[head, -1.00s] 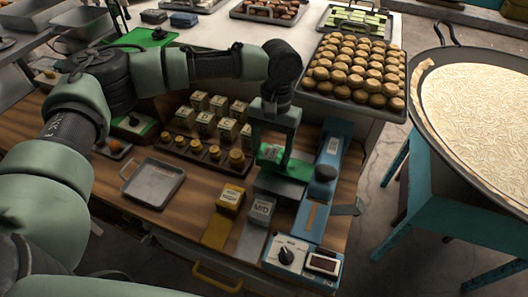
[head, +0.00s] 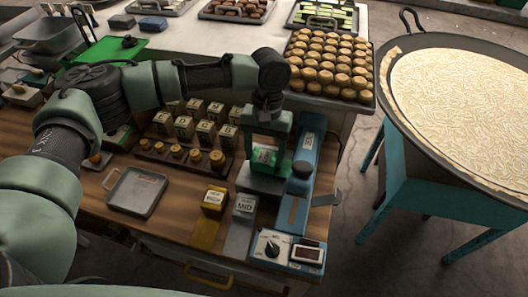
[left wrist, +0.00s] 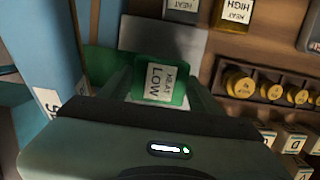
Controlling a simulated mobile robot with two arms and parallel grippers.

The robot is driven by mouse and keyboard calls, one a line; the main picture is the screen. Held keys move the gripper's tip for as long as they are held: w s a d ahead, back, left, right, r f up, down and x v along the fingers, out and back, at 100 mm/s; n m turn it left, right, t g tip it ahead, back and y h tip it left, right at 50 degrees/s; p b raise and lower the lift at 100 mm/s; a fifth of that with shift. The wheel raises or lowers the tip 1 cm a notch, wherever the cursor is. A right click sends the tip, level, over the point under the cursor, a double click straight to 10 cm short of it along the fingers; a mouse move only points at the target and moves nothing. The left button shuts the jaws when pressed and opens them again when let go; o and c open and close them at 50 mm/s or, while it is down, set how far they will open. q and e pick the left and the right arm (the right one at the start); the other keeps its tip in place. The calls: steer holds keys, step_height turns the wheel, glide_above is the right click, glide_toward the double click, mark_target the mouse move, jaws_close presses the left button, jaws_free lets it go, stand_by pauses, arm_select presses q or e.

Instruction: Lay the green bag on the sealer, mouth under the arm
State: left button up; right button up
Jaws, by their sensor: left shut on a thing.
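The green bag (head: 264,156), with a white label reading HEAT LOW in the left wrist view (left wrist: 160,86), is between the fingers of my left gripper (head: 267,163). The gripper is shut on it and points down. The bag's mouth is hidden by the gripper. My right gripper is not in view.
A yellow bag (head: 213,201) and a grey bag marked MID (head: 244,205) stand in front. An empty metal tray (head: 137,191) lies left; a rack of weights (head: 181,160) and several boxed blocks (head: 206,131) are behind. A pastry tray (head: 328,68) is at the back.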

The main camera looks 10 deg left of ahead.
arm_select(q)
steer(key=shift+f, duration=0.5)
stand_by(0.3)
steer(key=o, duration=1.5)
